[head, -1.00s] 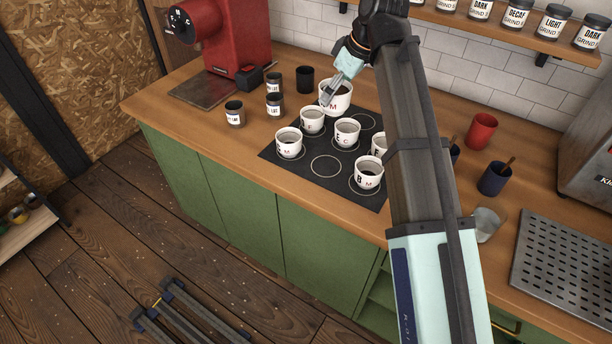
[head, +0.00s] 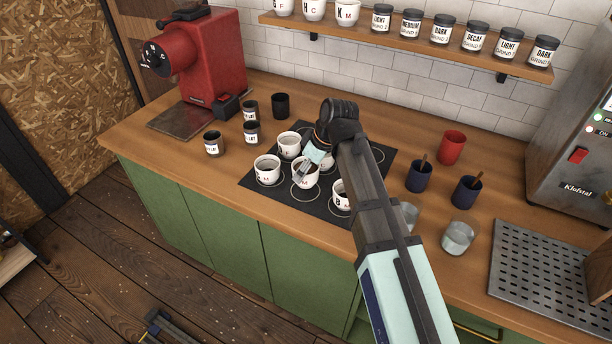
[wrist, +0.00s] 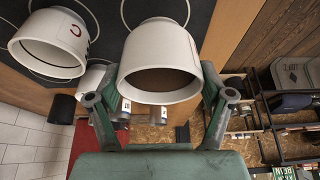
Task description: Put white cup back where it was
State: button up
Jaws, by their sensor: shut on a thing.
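My gripper (head: 304,169) is shut on a white cup (head: 306,181) over the dark mat (head: 261,189). In the wrist view the held cup (wrist: 160,55) sits between the two fingers, its mouth facing the camera. It appears to be above the mat near the front middle ring; contact is unclear. Other white cups stand on the mat: one at the left front (head: 267,172), one behind it (head: 289,147), and one at the right front (head: 340,193). Another (head: 326,161) is partly hidden by my gripper. A cup marked C (wrist: 52,42) shows beside the held cup in the wrist view.
Small dark jars (head: 213,144) and a black cup (head: 281,106) stand left of and behind the mat. A red cup (head: 452,147), blue cups (head: 419,177) and a clear glass (head: 458,237) stand right of my arm. A red grinder (head: 205,65) stands at the back left.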

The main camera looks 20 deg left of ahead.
jog(key=shift+f+p, duration=0.35)
jog(key=shift+f, duration=1.6)
jog(key=shift+f, duration=0.15)
jog(key=o, duration=1.5)
jog(key=shift+o, duration=0.2)
jog(key=b+v, duration=0.2)
jog(key=v, duration=1)
jog(key=shift+a, duration=0.1)
